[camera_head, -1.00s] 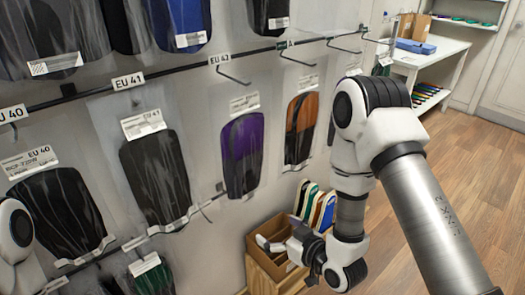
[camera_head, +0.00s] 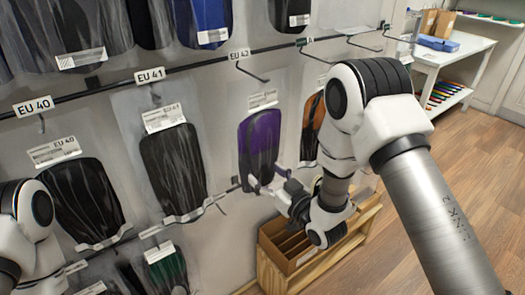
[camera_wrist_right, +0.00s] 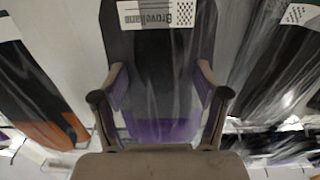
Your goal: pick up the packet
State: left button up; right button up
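A clear packet with a dark and purple insole (camera_head: 259,143) hangs on the wall under the EU 42 tag. It also fills the middle of the right wrist view (camera_wrist_right: 160,75), where a printed white label shows at its top. My right gripper (camera_head: 268,186) is at the packet's lower end in the head view. In the right wrist view the two fingers of my right gripper (camera_wrist_right: 160,97) are wide apart, one on either side of the packet, and do not look closed on it. My left arm shows at the left edge; its gripper is out of view.
A black insole packet (camera_head: 173,165) hangs to the left and an orange-brown one (camera_head: 311,125) to the right, partly behind my right arm. A wooden box with compartments (camera_head: 290,250) stands below. A white table (camera_head: 455,45) stands at the back right.

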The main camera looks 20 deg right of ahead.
jog(key=c, duration=0.3)
